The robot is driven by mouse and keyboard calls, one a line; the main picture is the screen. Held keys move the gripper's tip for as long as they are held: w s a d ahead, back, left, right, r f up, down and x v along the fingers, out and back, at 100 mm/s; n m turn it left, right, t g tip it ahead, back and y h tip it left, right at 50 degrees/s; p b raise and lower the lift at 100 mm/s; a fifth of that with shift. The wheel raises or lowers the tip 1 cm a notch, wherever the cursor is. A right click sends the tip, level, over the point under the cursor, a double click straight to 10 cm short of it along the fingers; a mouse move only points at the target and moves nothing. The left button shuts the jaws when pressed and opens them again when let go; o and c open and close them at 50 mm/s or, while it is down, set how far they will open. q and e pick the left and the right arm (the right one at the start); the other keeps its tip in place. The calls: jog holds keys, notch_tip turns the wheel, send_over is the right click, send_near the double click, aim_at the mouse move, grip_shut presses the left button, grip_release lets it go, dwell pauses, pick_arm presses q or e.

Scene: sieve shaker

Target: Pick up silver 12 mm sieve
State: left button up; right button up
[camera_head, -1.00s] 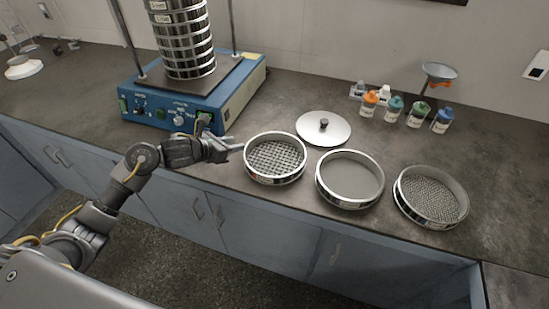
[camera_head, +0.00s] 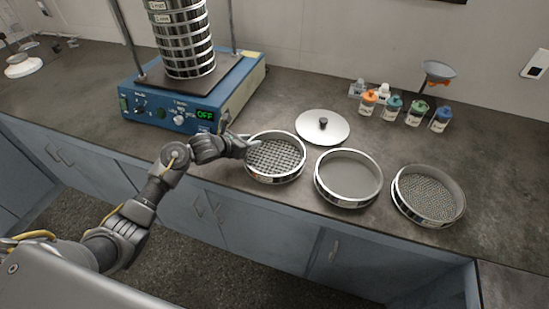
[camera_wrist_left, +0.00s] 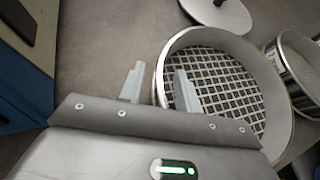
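A round silver sieve with a coarse square mesh (camera_head: 277,156) lies flat on the counter, the leftmost of three sieves; no size label on it is readable. It also fills the right of the left wrist view (camera_wrist_left: 215,80). My left gripper (camera_head: 245,143) is at the sieve's left rim. In the left wrist view my left gripper (camera_wrist_left: 159,70) is open, one finger outside the rim and the other over the mesh side. The rim wall lies between the fingers; contact cannot be told. My right gripper is not in view.
A fine sieve or pan (camera_head: 348,179) and a finer-mesh sieve (camera_head: 428,196) stand to the right. A silver lid (camera_head: 322,128) lies behind. The blue shaker (camera_head: 180,105) with a sieve stack (camera_head: 186,45) is at left, its display reading OFF. Small bottles (camera_head: 392,109) stand at back right.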

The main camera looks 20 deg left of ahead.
pick_arm(q)
jog(key=shift+c, duration=0.4)
grip_shut()
jog(key=shift+r+b, duration=0.4)
jog(key=shift+r, duration=0.25)
jog(key=s+r, duration=0.5)
jog(key=r, duration=0.3)
jog(key=s+d+r+m+g+h, duration=0.1)
jog(key=s+d+m+g+h, duration=0.1)
jog(key=s, duration=0.6)
jog(key=s+d+r+m+g+h, duration=0.1)
jog(key=s+d+r+m+h, duration=0.1)
jog(key=s, duration=0.6)
jog(key=shift+s+m+g, duration=0.2)
jog(key=shift+m+g, duration=0.2)
jog(key=shift+m, duration=0.4)
